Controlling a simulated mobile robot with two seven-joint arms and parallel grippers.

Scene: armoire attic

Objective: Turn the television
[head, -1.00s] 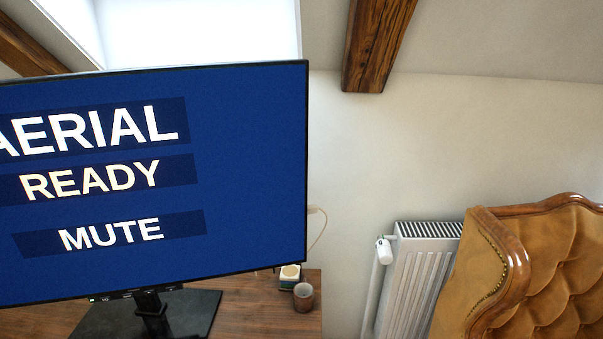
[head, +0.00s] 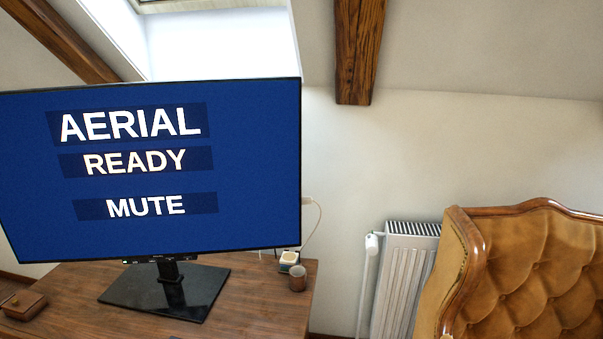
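The television (head: 250,160) is a wide flat screen with a thin black frame, at the left of the head view. Its blue screen shows the words AERIAL, READY and MUTE in white. It stands on a short black neck and a flat black base (head: 205,290) on a wooden desk. The screen's front faces me, and its left edge is just at the picture's edge. Neither of my grippers is in view.
The wooden desk (head: 250,318) carries a small brown box (head: 24,305) at left, and a cup (head: 297,278) and small pale-topped item (head: 289,260) at right. A white radiator (head: 402,275) and tan tufted armchair (head: 535,270) stand further right. A wooden beam (head: 357,50) hangs above.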

